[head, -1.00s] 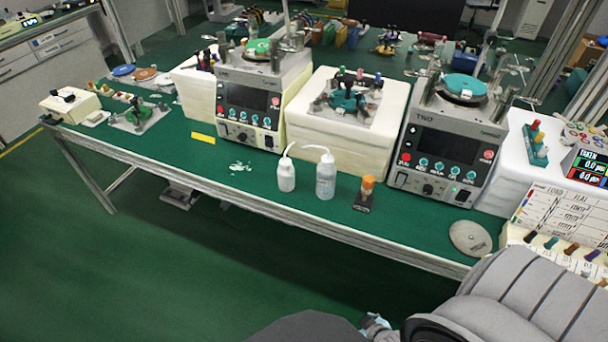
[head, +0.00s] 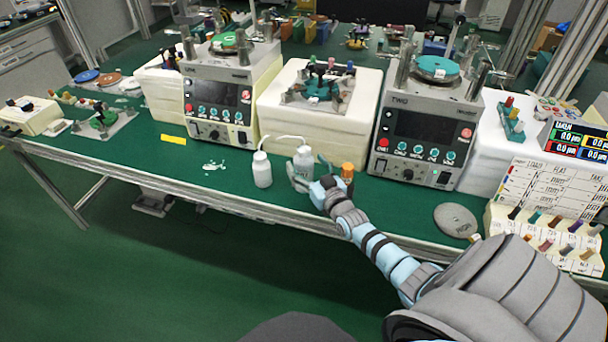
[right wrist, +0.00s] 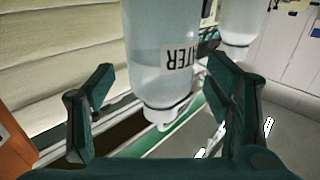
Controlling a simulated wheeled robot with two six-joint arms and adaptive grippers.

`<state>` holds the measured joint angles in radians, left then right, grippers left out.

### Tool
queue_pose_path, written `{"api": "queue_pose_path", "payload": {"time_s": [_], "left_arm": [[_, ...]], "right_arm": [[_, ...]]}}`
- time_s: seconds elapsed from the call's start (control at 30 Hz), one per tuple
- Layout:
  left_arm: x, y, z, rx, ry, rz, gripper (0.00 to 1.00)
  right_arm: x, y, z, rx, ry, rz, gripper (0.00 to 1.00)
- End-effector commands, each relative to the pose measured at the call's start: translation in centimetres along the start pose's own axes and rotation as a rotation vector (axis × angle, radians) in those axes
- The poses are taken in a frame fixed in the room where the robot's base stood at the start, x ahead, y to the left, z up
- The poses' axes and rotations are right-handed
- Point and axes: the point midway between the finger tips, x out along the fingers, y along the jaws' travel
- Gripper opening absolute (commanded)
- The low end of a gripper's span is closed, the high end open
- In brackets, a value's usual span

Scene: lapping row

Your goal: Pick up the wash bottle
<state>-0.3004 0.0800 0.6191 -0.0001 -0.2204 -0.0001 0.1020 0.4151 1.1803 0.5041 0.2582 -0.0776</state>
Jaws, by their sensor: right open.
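Two wash bottles with bent spouts stand on the green bench in the head view. The left one is white (head: 262,171). The right one is a clearer wash bottle (head: 302,166), partly hidden by my right gripper (head: 312,182). In the right wrist view this labelled bottle (right wrist: 150,50) stands between the open fingers of my right gripper (right wrist: 158,72), which are apart on either side of it. The label ends in "ATER". The other bottle (right wrist: 238,25) shows behind it at the upper right. My left gripper is out of view.
A grey round plate (head: 456,220) lies near the front edge further right. Polishing machines (head: 425,135) and a cream block (head: 318,112) stand behind. The bench left of the white bottle is mostly clear.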

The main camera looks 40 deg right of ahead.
Motion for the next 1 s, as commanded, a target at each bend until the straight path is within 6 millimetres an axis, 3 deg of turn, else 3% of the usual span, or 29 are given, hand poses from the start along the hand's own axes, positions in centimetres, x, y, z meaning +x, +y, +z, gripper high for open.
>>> {"api": "queue_pose_path", "payload": {"time_s": [0.07,0.3,0.7,1.0], "left_arm": [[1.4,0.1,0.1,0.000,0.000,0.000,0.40],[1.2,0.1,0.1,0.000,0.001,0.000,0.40],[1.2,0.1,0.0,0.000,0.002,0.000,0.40],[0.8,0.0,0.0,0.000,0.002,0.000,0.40]], "right_arm": [[1.2,0.0,0.6,0.001,0.000,0.000,0.72],[1.7,0.0,0.2,0.000,-0.002,0.000,0.72],[1.7,0.0,0.2,0.000,-0.003,0.000,0.09],[1.7,0.0,-0.3,0.001,-0.002,0.000,0.09]]}}
